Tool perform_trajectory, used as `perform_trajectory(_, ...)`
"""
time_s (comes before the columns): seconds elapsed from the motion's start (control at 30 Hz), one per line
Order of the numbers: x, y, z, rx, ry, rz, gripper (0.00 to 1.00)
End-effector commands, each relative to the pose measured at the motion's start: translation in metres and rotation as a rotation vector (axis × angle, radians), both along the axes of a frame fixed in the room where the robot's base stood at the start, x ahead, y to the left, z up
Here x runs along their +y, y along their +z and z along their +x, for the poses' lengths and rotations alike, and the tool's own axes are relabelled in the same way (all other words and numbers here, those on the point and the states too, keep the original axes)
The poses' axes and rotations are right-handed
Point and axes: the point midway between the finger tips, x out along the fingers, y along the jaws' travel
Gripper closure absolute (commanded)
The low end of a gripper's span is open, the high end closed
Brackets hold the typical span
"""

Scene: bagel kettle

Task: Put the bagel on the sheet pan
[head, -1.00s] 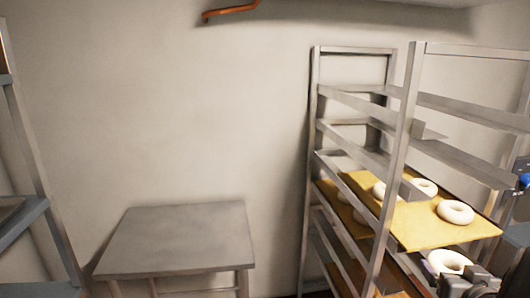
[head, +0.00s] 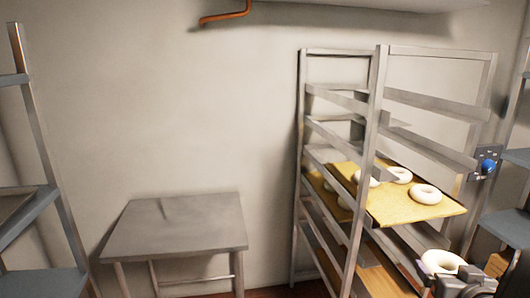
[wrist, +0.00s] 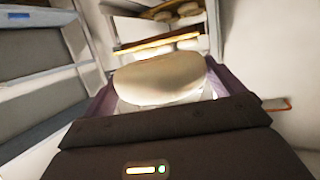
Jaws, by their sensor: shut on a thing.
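My gripper (head: 458,277) is at the lower right of the head view, in front of the rack. It is shut on a pale ring-shaped bagel (head: 441,261). In the wrist view the same bagel (wrist: 160,78) fills the middle, between the dark fingers. A yellow-brown sheet pan (head: 385,212) sits on a middle level of the rack (head: 368,150) with several pale bagels on it, one of them (head: 425,194) near its right end. The held bagel is apart from this pan in the head view, lower in the picture. The fingertips are mostly hidden.
A bare grey metal table (head: 175,235) stands left of the rack. Another shelf unit (head: 50,190) is at the far left. Another pan (head: 385,275) shows lower in the rack. A wall control box with a blue knob (head: 488,166) is at the right.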

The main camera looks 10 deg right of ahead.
Motion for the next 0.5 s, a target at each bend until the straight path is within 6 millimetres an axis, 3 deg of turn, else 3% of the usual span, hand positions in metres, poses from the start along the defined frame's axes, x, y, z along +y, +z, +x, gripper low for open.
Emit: perform_trajectory(0.5,0.016,-0.028,0.054,0.001,0.095,0.003,0.31)
